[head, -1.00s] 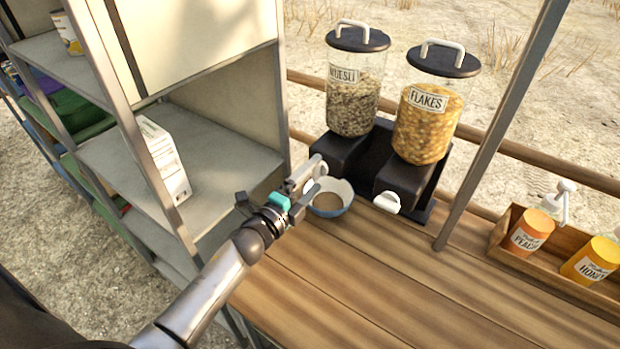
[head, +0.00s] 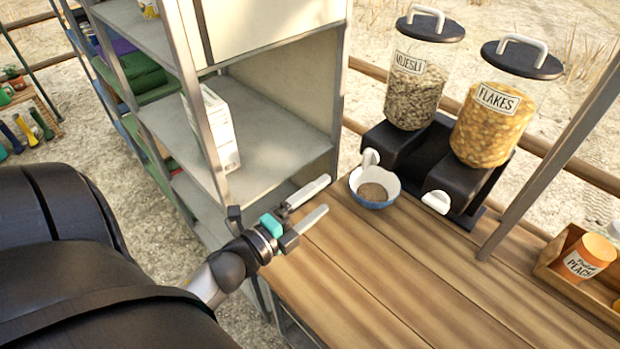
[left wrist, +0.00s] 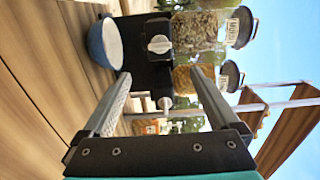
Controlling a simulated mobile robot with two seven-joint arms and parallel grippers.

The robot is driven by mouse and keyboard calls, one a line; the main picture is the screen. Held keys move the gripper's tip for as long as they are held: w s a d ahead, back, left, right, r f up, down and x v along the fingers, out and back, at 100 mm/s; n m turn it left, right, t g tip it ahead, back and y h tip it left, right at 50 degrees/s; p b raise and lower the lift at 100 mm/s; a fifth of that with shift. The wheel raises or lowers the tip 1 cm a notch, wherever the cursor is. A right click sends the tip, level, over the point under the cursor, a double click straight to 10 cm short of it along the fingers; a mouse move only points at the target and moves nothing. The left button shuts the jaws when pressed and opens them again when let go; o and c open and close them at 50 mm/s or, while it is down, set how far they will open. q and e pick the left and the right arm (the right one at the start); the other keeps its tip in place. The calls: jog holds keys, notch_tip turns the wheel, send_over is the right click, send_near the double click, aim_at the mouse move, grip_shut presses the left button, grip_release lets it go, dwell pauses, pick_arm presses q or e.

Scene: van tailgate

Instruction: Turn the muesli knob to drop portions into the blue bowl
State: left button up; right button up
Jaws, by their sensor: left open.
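The muesli dispenser (head: 415,88) stands at the back of the wooden counter, its clear jar partly full of muesli. Its white knob (head: 370,160) sticks out at the front; it also shows in the left wrist view (left wrist: 159,45). The blue bowl (head: 375,203) stands below the knob with some brown muesli in it. It also shows in the left wrist view (left wrist: 97,42). My left gripper (head: 328,195) is open and empty, left of the bowl and apart from bowl and knob. My right gripper is in neither view.
The flakes dispenser (head: 496,120) with its own white knob (head: 435,202) stands right of the muesli one. A shelf unit (head: 275,125) with a white box (head: 222,135) rises behind and left of my left gripper. A post (head: 550,165) and a wooden jar tray (head: 545,268) are at right. The front counter is clear.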

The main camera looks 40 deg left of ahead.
pick_arm(q)
jog(key=shift+s+a, duration=0.1)
jog(key=shift+s, duration=0.85)
